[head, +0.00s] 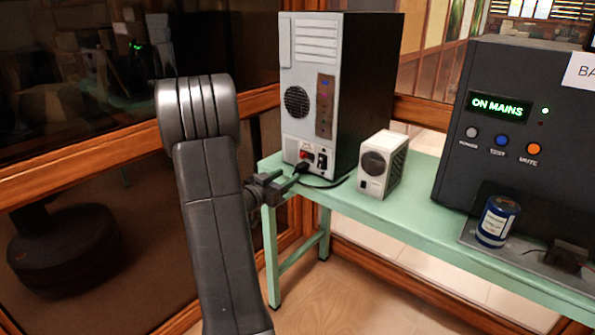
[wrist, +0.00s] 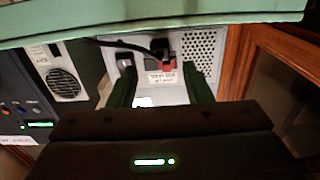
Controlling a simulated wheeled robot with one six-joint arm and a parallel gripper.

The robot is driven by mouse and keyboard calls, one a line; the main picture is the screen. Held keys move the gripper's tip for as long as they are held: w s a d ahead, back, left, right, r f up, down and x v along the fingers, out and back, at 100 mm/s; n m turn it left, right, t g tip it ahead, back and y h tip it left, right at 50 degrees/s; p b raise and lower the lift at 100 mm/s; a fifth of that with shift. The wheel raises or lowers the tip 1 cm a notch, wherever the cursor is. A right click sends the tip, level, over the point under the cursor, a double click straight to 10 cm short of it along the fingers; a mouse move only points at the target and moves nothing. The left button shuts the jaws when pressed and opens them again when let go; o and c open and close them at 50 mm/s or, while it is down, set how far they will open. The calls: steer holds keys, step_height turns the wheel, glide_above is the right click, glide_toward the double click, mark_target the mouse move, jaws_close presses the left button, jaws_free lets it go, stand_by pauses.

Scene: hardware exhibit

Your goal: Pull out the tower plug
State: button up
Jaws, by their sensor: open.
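The computer tower (head: 318,60), with a light grey back panel and black side, stands on a pale green table. Its dark plug (head: 302,167) sits at the low part of the back panel, with a black cable running right. In the wrist view, which looks upside down, the dark plug (wrist: 160,46) is at a red-edged socket above a small label. My gripper (head: 284,183) is open at the table's left end, just left of the plug. Its two fingers (wrist: 158,72) frame the plug in the wrist view, with nothing between them; contact cannot be told.
A small white box with a round grille (head: 374,172) stands right of the tower. A dark unit reading "ON MAINS" (head: 453,140) and a blue can (head: 497,222) are further right. The green table edge (head: 420,238) and a wooden frame (wrist: 270,65) are close by.

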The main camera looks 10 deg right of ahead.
mark_target(298, 169)
steer(key=x, duration=0.6)
steer(key=shift+w+d, duration=0.2)
steer(key=shift+d, duration=0.15)
jaws_close()
